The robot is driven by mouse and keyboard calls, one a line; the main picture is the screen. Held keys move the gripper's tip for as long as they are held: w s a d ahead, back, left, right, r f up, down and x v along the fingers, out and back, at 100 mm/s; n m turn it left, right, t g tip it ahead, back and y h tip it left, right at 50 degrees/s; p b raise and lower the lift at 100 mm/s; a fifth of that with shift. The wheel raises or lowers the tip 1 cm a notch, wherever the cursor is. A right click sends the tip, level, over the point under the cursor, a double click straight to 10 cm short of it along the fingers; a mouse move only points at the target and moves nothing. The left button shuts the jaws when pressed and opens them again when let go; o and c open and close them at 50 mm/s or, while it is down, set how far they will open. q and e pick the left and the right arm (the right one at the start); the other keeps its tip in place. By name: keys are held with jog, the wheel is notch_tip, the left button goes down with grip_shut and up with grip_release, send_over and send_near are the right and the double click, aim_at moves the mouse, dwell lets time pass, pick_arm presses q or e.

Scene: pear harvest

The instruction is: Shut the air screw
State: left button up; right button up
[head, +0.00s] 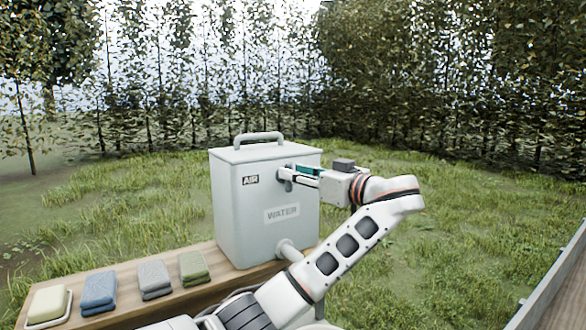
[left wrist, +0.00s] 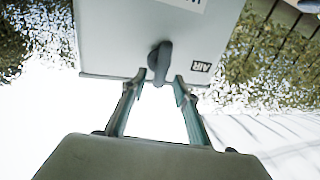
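A pale grey water tank (head: 236,218) stands on a wooden bench, with an AIR label and a WATER label on its front. The air screw is a dark grey knob (left wrist: 161,60) on the tank face beside the AIR label (left wrist: 201,67) in the left wrist view. My left gripper (head: 291,175) is up against the tank front at the height of the AIR label. In the left wrist view its two fingers (left wrist: 160,84) are apart, one on each side of the knob's end, with gaps showing. In the head view the fingers largely hide the knob. My right gripper is not in view.
A soap bar on a dish (head: 48,304) and folded blue (head: 99,292), grey (head: 154,279) and green (head: 193,266) cloths lie on the bench (head: 215,290) left of the tank. A spout (head: 289,250) sticks out low on the tank, close to my left arm. Grass surrounds the bench.

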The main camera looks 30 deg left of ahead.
pick_arm(q)
jog(key=shift+w+a, duration=0.25)
jog(key=shift+a, duration=0.4)
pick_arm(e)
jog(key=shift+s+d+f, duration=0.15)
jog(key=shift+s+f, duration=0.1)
pick_arm(q)
grip_shut()
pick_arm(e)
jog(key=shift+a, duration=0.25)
